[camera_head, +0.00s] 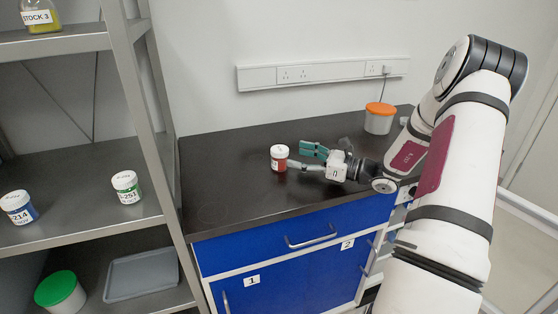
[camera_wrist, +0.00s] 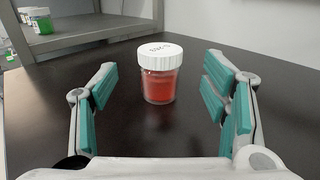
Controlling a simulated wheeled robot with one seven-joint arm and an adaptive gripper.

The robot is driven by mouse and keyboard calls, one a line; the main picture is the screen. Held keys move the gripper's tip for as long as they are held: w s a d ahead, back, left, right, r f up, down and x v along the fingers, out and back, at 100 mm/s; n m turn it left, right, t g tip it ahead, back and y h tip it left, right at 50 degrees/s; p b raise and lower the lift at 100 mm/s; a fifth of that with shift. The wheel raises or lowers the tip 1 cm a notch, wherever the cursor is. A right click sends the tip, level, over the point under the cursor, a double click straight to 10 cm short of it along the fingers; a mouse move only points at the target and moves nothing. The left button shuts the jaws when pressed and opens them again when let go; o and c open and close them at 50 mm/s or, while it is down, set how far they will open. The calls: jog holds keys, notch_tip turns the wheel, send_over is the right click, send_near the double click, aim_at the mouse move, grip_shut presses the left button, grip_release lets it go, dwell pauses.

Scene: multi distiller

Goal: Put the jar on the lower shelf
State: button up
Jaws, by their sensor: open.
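A small jar (camera_head: 279,158) with a white lid and red contents stands upright on the black bench top. It also shows in the wrist view (camera_wrist: 160,78), centred ahead of my gripper and between the lines of its two fingers. My gripper (camera_head: 300,158) is open, low over the bench to the right of the jar in the head view. In the wrist view its teal finger pads (camera_wrist: 162,95) stand wide apart on both sides of the jar, not touching it. The lower shelf (camera_head: 95,300) is at the left, under the middle shelf (camera_head: 75,225).
The middle shelf holds a blue-label jar (camera_head: 19,207) and a green-label jar (camera_head: 127,187). The lower shelf holds a green-lidded tub (camera_head: 61,292) and a grey tray (camera_head: 142,275). An orange-lidded container (camera_head: 379,118) stands at the back of the bench. A metal post (camera_head: 150,130) edges the rack.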

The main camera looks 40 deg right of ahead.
aim_at(280, 149)
jog(key=shift+b+x, duration=0.3)
jog(key=shift+x, duration=3.15)
jog(key=shift+f, duration=0.1)
jog(key=shift+c, duration=0.3)
jog(key=c, duration=1.4)
jog(key=shift+o, duration=0.2)
jog(key=shift+r, duration=0.65)
notch_tip(280, 149, up, 2)
jog(key=shift+r+p, duration=0.1)
jog(key=shift+p, duration=0.2)
jog(key=s+a, duration=0.1)
jog(key=s, duration=0.6)
jog(key=s+a+r+p, duration=0.1)
jog(key=s+a, duration=0.1)
jog(key=s, duration=0.6)
jog(key=shift+s+a+r, duration=0.25)
jog(key=shift+s+a, duration=0.05)
